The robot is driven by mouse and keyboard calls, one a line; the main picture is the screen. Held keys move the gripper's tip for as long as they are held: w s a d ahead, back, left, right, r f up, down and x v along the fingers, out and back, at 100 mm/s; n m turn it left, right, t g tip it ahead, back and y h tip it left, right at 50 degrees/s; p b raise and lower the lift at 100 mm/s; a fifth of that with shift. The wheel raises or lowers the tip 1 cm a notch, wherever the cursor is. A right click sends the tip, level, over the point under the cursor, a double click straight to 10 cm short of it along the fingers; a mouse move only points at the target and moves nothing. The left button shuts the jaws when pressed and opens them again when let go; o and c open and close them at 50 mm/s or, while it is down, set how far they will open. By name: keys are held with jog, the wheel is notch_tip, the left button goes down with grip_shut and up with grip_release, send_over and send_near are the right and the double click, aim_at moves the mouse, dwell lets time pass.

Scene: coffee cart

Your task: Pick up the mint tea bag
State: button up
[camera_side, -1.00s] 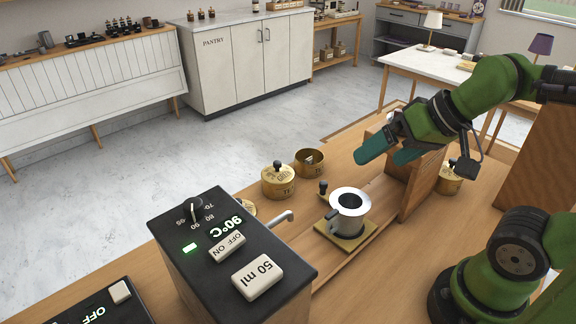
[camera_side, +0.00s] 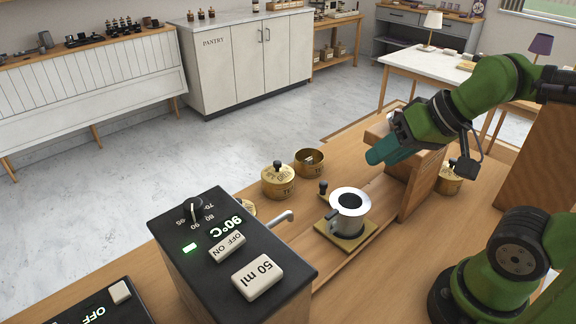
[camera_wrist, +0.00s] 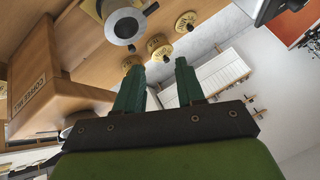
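I cannot make out a mint tea bag for certain in either view. An open brass tin (camera_side: 309,162) stands on the wooden counter in the side view, with a small pale thing inside, too small to identify. A lidded brass tin (camera_side: 278,182) stands to its left. My gripper (camera_side: 376,155) is in the air to the right of the open tin, near a wooden box. In the wrist view my gripper's two green fingers (camera_wrist: 160,80) are apart with nothing between them.
A metal cup (camera_side: 349,218) stands on a small square base in front of the tins. The wooden coffee mill box (camera_wrist: 45,98) is close by the gripper. A black water heater (camera_side: 235,250) with a spout is at the front left. Another brass tin (camera_side: 448,180) stands behind the box.

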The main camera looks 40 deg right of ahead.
jog(key=n+g+h, duration=0.2)
jog(key=n+g, duration=0.3)
jog(key=g, duration=0.2)
send_over(309, 159)
jog(key=shift+f, duration=3.6)
notch_tip(309, 159, down, 17)
jog(key=shift+r, duration=0.2)
jog(key=shift+c, duration=0.3)
jog(key=c, duration=0.6)
